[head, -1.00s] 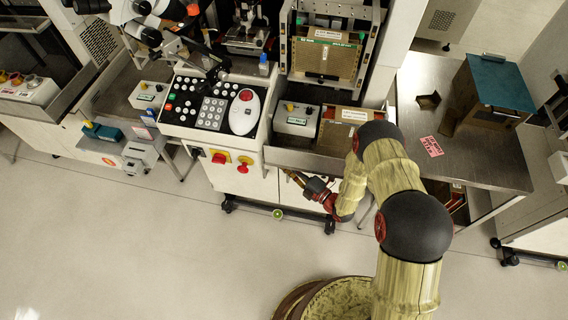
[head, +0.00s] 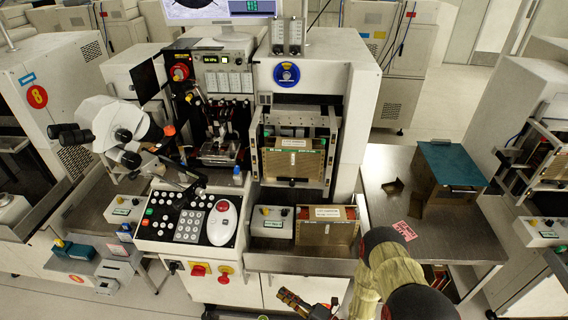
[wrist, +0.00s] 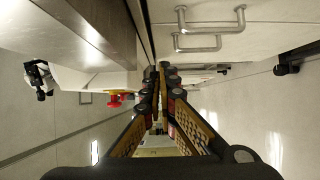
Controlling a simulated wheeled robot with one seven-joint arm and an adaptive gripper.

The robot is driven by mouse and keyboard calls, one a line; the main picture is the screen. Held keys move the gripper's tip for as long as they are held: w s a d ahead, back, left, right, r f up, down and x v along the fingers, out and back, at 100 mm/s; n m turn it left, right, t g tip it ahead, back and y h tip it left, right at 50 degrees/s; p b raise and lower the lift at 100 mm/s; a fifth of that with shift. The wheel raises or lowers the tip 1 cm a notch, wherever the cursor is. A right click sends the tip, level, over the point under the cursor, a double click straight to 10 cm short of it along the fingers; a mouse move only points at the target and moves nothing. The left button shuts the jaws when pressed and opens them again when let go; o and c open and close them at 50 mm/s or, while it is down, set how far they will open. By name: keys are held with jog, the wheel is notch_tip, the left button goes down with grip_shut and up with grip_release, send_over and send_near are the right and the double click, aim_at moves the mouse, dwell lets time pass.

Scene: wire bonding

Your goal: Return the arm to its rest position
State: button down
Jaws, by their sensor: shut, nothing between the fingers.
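My gripper (head: 306,304) is low in front of the wire bonding machine, near the bottom edge of the head view. It is shut and empty. In the wrist view, its two fingers (wrist: 160,75) meet at their tips, pointing along the front of the white cabinet (wrist: 270,18). My arm (head: 388,270) comes up at the lower right of the head view, its joints bent. Nothing is held, and the gripper touches nothing that I can see.
The machine's shelf (head: 300,264) holds a control box (head: 272,222) and a brown magazine (head: 327,228). A steel table (head: 440,235) with a teal-topped box (head: 452,165) stands right. Red and yellow knobs (head: 198,269) project from the front panel. Open floor lies in front.

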jog(key=s+a+n+g+y, duration=0.2)
jog(key=s+a+n+g, duration=0.2)
jog(key=s+n+g, duration=0.55)
jog(key=s+d+r+n+g+h, duration=0.25)
jog(key=s+r+n+g, duration=0.5)
jog(key=n, duration=0.65)
jog(key=s+d+r+n+t+h, duration=0.1)
jog(key=d+r+n+t+h, duration=0.3)
jog(key=d+r+n+h, duration=1.15)
jog(key=d+r+n+t, duration=0.2)
jog(key=r+t, duration=0.2)
jog(key=r, duration=0.8)
jog(key=s+d+r+n+t+y, duration=0.1)
jog(key=d+r+n+t, duration=0.1)
jog(key=r, duration=0.9)
jog(key=shift+s+d+r+t, duration=0.25)
jog(key=shift+d+r+t, duration=0.25)
jog(key=shift+t, duration=0.6)
